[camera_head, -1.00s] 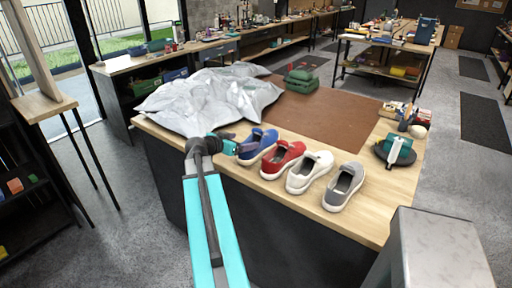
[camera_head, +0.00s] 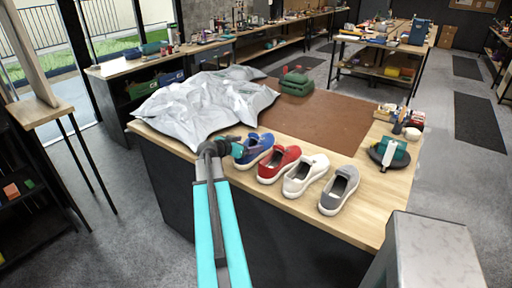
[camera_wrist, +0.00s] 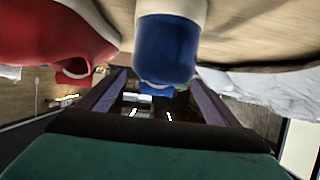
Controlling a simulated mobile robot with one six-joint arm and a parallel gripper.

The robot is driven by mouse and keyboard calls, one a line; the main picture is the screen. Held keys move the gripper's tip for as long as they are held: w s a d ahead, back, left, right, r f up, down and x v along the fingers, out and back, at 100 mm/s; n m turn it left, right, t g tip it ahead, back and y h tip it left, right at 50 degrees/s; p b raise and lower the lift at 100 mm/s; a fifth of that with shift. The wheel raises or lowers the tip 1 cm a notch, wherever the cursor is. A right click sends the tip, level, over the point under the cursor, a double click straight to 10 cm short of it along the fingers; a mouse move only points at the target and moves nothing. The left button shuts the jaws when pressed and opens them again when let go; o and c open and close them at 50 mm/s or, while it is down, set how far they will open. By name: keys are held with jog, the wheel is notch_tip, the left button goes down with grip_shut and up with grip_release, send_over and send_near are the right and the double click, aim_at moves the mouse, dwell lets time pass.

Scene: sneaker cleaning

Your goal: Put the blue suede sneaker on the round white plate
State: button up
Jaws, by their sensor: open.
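The blue suede sneaker (camera_head: 254,150) stands at the left end of a row of shoes on the wooden table. My gripper (camera_head: 236,149) is open at its near left end, low over the tabletop. In the wrist view one end of the blue sneaker (camera_wrist: 167,48) hangs from the top middle, in line with the gap between my open fingers (camera_wrist: 158,82). I cannot tell whether the fingers touch it. The round white plate is not recognisable in either view.
A red sneaker (camera_head: 278,164) stands close on the right, then a white (camera_head: 305,175) and a grey one (camera_head: 339,190). Crumpled silver sheeting (camera_head: 205,101) lies left. A dark round base with a teal and white tool (camera_head: 388,153) stands right. The brown mat (camera_head: 325,120) is largely clear.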

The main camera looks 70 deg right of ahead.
aim_at(254, 141)
jog(key=shift+x, duration=1.05)
jog(key=shift+p, duration=0.3)
jog(key=p+x, duration=0.2)
jog(key=shift+s+d, duration=0.2)
jog(key=shift+d, duration=0.2)
jog(key=shift+p+x, duration=0.75)
jog(key=shift+x, duration=0.45)
jog(key=shift+f, duration=0.15)
jog(key=shift+c, duration=0.3)
jog(key=c, duration=1.5)
jog(key=shift+o, duration=0.2)
